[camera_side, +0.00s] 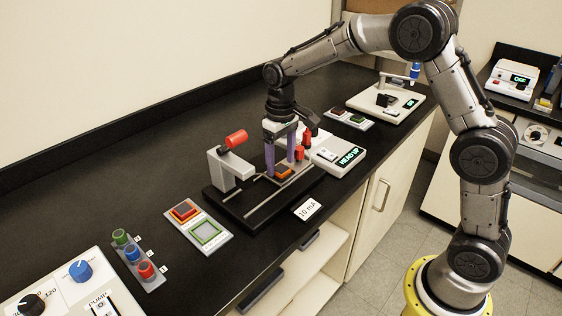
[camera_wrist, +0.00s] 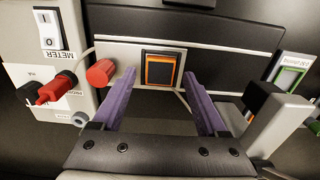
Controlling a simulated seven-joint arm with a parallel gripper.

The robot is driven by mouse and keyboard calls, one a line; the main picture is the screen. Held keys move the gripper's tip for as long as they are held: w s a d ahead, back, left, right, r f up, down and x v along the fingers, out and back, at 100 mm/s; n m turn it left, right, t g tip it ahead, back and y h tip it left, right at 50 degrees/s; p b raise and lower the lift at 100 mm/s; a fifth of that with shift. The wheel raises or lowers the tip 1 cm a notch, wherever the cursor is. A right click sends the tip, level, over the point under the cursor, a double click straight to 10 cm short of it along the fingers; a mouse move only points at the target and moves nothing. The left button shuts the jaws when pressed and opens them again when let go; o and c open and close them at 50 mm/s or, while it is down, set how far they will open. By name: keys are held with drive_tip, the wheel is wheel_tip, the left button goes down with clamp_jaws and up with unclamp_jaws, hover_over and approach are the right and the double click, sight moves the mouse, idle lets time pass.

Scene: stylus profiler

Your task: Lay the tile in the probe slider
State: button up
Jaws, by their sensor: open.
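The probe slider (camera_wrist: 126,54) is a light plate across the rails of the black-based profiler. An orange-edged square with a dark middle (camera_wrist: 161,70) sits on it, and it also shows in the side view (camera_side: 284,173). I cannot tell whether this is a tile or a bare seat. My gripper (camera_side: 280,163) points down over the slider with its purple fingers open. Another orange-and-red square (camera_side: 185,210) lies on the left tray.
The left tray (camera_side: 184,230) also has a green-outlined square (camera_side: 205,233). A post with a red cylinder (camera_side: 237,139) stands left of the slider. A meter box (camera_side: 340,157) reading HEAD UP, with red plugs, is close on the right. Bare black counter lies behind.

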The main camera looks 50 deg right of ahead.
drive_tip(key=shift+r, duration=3.1)
drive_tip(key=shift+r, duration=0.1)
wheel_tip(320, 180, up, 14)
hover_over(281, 169)
drive_tip(key=s+r+t, duration=0.2)
drive_tip(key=s+r, duration=0.1)
drive_tip(key=s, duration=0.6)
drive_tip(key=s+r+t, duration=0.1)
drive_tip(key=s+r, duration=0.2)
drive_tip(key=s, duration=0.5)
drive_tip(key=s+f+t, duration=0.2)
drive_tip(key=s+f, duration=0.9)
drive_tip(key=f, duration=0.4)
drive_tip(key=shift+s+f+t, duration=0.15)
drive_tip(key=shift+s+t, duration=0.1)
drive_tip(key=shift+t, duration=0.05)
